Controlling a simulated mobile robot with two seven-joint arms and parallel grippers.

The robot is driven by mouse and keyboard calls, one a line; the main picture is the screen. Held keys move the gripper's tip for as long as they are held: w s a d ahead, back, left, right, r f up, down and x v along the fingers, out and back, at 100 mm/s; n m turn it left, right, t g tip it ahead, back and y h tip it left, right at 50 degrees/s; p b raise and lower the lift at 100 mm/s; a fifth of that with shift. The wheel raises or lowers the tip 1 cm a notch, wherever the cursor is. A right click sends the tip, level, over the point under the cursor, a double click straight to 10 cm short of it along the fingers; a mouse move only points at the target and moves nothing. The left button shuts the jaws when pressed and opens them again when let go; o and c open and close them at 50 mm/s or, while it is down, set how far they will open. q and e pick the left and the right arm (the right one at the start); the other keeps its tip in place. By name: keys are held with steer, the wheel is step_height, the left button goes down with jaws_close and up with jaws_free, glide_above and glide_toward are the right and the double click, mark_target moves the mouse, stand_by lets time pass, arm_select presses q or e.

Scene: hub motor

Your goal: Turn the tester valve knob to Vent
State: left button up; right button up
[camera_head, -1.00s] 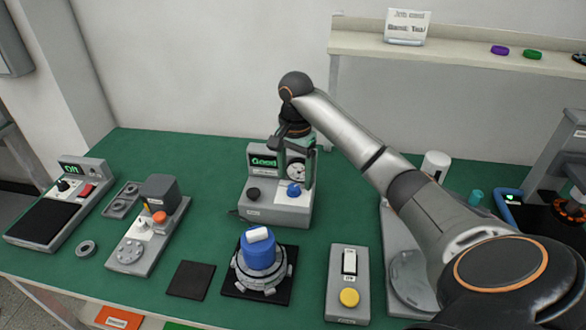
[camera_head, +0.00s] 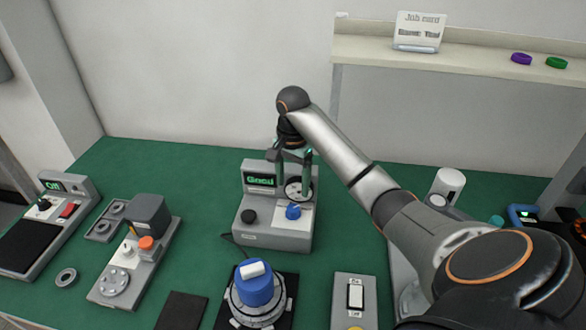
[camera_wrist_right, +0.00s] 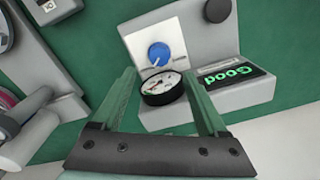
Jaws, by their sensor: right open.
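The tester (camera_head: 270,236) is a grey box at the middle back of the green table, its display reading "Good" in green. A blue knob (camera_head: 293,211) sits on its pale plate beside a round gauge; a black knob (camera_head: 248,217) is to the left. My right gripper (camera_head: 291,186) is open and empty over the gauge, just behind the blue knob. In the right wrist view, the blue knob (camera_wrist_right: 159,54) lies ahead of the open fingers (camera_wrist_right: 160,78), with the gauge (camera_wrist_right: 162,87) between them. Its plate labels are too small to read. My left gripper is not in view.
A black pad holds a blue-topped motor part (camera_head: 254,285) in front of the tester. A switch box (camera_head: 355,299) stands right of it. A grey fixture with an orange button (camera_head: 146,243) and an "Off" device (camera_head: 44,226) stand left. A shelf (camera_head: 460,61) is behind.

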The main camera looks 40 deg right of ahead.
mark_target(293, 208)
step_height(293, 208, down, 4)
steer(key=shift+s+r+b, duration=0.1)
steer(key=shift+b, duration=0.3)
steer(key=shift+w, duration=0.3)
steer(key=shift+w+f, duration=0.1)
steer(key=shift+f, duration=0.2)
steer(key=shift+s+f+p, duration=0.3)
steer(key=shift+s+f, duration=0.05)
steer(key=shift+f, duration=1.7)
steer(key=shift+c, duration=0.3)
jaws_close()
